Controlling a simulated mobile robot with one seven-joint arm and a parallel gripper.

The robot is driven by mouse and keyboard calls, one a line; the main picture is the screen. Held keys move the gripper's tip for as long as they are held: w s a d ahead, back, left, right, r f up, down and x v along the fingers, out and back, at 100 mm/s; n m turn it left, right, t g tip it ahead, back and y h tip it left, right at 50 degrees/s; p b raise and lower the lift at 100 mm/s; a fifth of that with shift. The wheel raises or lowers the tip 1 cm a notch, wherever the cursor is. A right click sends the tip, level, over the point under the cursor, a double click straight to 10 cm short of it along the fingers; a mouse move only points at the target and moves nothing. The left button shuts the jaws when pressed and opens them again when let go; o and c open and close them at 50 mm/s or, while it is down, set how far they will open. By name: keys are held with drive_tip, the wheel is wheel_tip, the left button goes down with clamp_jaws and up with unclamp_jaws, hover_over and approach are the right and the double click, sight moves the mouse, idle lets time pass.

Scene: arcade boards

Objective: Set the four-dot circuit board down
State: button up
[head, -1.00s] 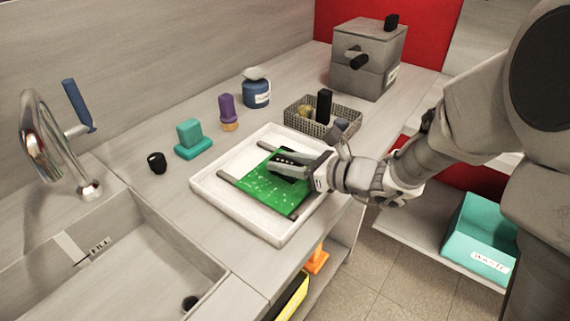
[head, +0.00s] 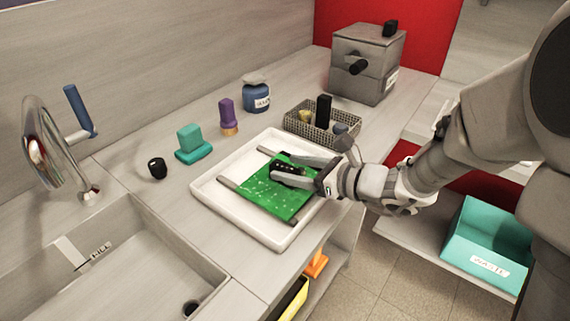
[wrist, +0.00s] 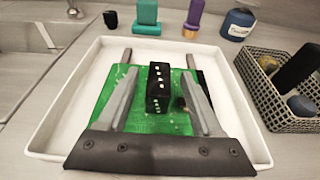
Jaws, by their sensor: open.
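The green circuit board (head: 270,194) lies in the white tray (head: 211,198), resting across two grey rails. A black block with white dots (head: 290,169) stands up from the board; it also shows in the wrist view (wrist: 159,88). My gripper (head: 287,168) is open, with one finger on each side of the black block and a gap to it in the wrist view (wrist: 156,85). The fingers are low over the board. The dots on the block's top cannot be counted surely.
A wire basket (head: 322,127) with several items stands behind the tray. A blue jar (head: 256,97), a purple-handled stamp (head: 228,117), a teal block (head: 191,143) and a black knob (head: 157,168) stand along the counter. The sink (head: 120,262) is at left.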

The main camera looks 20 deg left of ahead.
drive_tip(key=p+v, duration=0.2)
drive_tip(key=v, duration=0.8)
drive_tip(key=s+d+r+n+g+h, duration=0.25)
drive_tip(key=s+d+n+h, duration=0.3)
drive_tip(key=s+n, duration=0.65)
drive_tip(key=d+r+n+t+h, duration=0.2)
drive_tip(key=d+n+h, duration=0.2)
drive_tip(key=d, duration=0.4)
drive_tip(key=s+d+r+n+t+h, duration=0.1)
drive_tip(key=d+n+h, duration=0.3)
drive_tip(key=d, duration=0.4)
drive_tip(key=shift+s+r+n+t, duration=0.2)
drive_tip(key=shift+r+n+t, duration=0.35)
drive_tip(key=shift+n, duration=0.05)
drive_tip(key=shift+r+h, duration=0.15)
drive_tip(key=shift+h, duration=0.1)
wheel_tip(320, 180, up, 18)
drive_tip(key=p, duration=1.7)
drive_tip(key=shift+p, duration=0.35)
